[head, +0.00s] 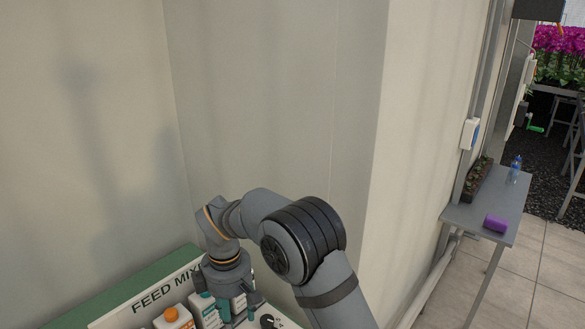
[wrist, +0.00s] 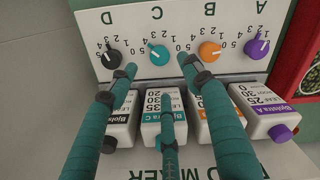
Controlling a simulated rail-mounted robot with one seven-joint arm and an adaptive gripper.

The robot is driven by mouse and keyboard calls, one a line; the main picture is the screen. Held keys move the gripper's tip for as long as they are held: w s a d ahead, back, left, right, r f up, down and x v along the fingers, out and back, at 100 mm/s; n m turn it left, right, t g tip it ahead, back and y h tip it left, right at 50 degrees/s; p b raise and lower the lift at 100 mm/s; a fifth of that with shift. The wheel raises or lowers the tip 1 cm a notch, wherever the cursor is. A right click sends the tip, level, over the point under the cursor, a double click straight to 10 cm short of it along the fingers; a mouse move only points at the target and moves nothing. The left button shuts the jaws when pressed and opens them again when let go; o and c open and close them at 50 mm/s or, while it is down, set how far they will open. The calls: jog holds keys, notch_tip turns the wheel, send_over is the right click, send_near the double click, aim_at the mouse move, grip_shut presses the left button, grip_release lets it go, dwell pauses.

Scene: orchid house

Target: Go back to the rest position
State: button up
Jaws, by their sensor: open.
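My gripper (wrist: 158,80) is open, with its green fingers spread in the wrist view. Two fingertips sit on either side of the teal knob (wrist: 159,54) and the third finger lies below, over the bottle with the teal label (wrist: 146,128). In the head view my gripper (head: 228,310) points down over the feed mixer (head: 145,298). Whether the fingers touch the knob or panel, I cannot tell.
The panel also has a black knob (wrist: 110,59), an orange knob (wrist: 209,50) and a purple knob (wrist: 258,48). Several bottles stand in a row, including one with an orange cap (head: 171,314). Walls close in behind. A grey bench (head: 470,217) stands at the right.

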notch_tip(320, 180, down, 9)
jog(key=shift+f, duration=0.1)
dwell(0.3)
jog(key=shift+r, duration=0.2)
